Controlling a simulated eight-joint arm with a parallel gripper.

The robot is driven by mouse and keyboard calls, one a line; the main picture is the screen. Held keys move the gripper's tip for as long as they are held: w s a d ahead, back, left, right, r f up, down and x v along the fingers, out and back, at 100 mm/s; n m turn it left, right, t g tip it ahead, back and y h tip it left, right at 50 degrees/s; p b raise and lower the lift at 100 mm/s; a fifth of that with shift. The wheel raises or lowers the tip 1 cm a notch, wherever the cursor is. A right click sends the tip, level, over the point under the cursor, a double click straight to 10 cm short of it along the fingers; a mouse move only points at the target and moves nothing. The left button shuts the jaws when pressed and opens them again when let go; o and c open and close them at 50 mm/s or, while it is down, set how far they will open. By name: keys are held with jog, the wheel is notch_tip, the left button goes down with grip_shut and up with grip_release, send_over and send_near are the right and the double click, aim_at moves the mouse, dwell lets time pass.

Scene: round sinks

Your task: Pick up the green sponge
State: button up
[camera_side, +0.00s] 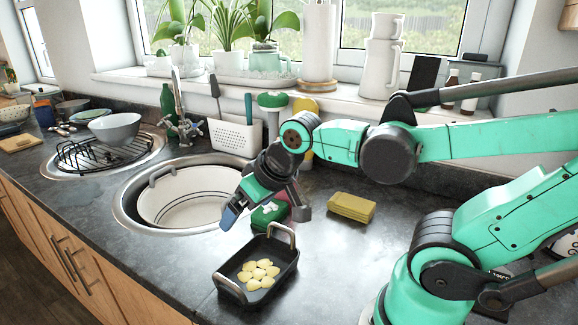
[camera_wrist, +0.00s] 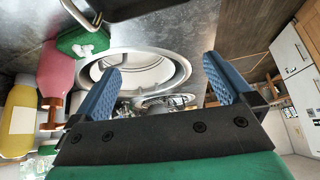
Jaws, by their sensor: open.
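The green sponge (camera_side: 267,216), with a white mark on it, lies on the dark counter between the sink and the black pan. In the side view it is just right of my gripper's blue fingertips (camera_side: 231,214), and my gripper partly hides it. In the wrist view the green sponge (camera_wrist: 82,41) is at the upper left, outside the space between the fingers. My gripper (camera_wrist: 160,72) is open and empty, its two blue fingers wide apart, with the round sink showing between them.
A black pan (camera_side: 257,286) with pale yellow pieces stands in front of the sponge. A yellow sponge (camera_side: 351,206) lies to the right. A white bowl (camera_side: 185,203) sits in the sink. Pink (camera_wrist: 56,68) and yellow (camera_wrist: 20,118) bottles stand near the green sponge.

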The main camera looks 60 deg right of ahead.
aim_at(269, 208)
jog(key=w+d+f+m+g+h, duration=0.1)
jog(key=w+d+f+m+g, duration=0.1)
jog(key=d+m, duration=0.2)
jog(key=w+d+f+m+g+h, duration=0.1)
jog(key=w+d+f+m+g, duration=0.1)
jog(key=d+m, duration=0.3)
jog(key=w+d+f+m+g+h, duration=0.2)
jog(key=w+d+f+m, duration=0.1)
jog(key=m, duration=0.4)
jog(key=shift+d+f+g, duration=0.3)
jog(key=shift+d+f, duration=0.25)
jog(key=shift+d, duration=0.15)
jog(key=shift+d+f, duration=0.3)
jog(key=shift+f, duration=0.25)
jog(key=shift+x, duration=2.3)
jog(key=c, duration=1.3)
jog(key=shift+r, duration=0.1)
